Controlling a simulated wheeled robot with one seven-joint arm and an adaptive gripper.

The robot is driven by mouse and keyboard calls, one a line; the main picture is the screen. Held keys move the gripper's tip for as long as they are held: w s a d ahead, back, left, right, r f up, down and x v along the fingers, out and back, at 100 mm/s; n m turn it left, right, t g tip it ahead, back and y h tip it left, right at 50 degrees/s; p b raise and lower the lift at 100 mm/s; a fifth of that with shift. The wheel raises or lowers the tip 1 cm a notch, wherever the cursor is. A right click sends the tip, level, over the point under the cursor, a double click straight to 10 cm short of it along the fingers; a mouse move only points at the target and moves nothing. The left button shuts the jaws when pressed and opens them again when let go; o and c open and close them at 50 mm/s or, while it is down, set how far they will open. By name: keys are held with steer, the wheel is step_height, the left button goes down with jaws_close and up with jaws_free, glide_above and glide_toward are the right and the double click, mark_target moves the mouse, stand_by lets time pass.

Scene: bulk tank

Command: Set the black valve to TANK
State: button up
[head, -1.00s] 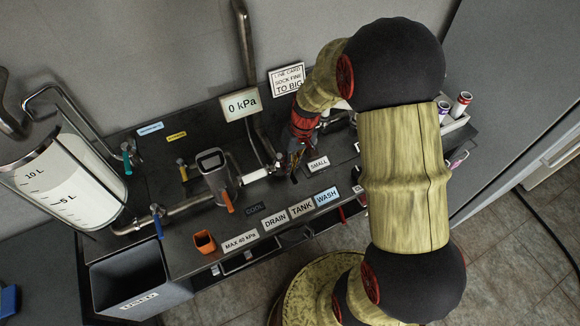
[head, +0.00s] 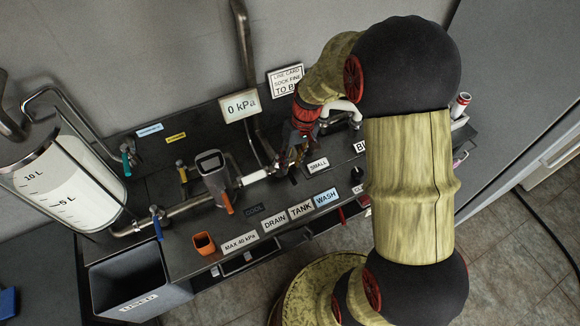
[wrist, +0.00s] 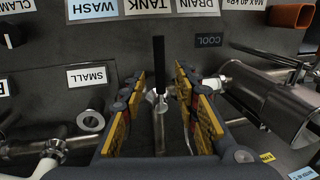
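The black valve handle (wrist: 158,65) shows in the wrist view as a slim black lever on a metal stem. Its tip points up the picture towards the TANK label (wrist: 148,6). My gripper (wrist: 159,88) is open, with one yellow-padded finger on each side of the handle and gaps visible. In the head view my gripper (head: 289,160) is low over the pipe, and it mostly hides the black valve. The TANK label (head: 301,210) lies at the bench front between DRAIN (head: 274,222) and WASH (head: 326,197). The valve's exact setting is hard to tell.
A pressure sign reads 0 kPa (head: 240,105). A SMALL label (head: 318,165) and white pipe fitting (head: 345,112) are to the right.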

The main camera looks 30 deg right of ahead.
step_height(320, 180, up, 9)
steer(key=d, duration=0.1)
steer(key=shift+d+f, duration=0.15)
steer(key=shift+d, duration=0.2)
stand_by(0.3)
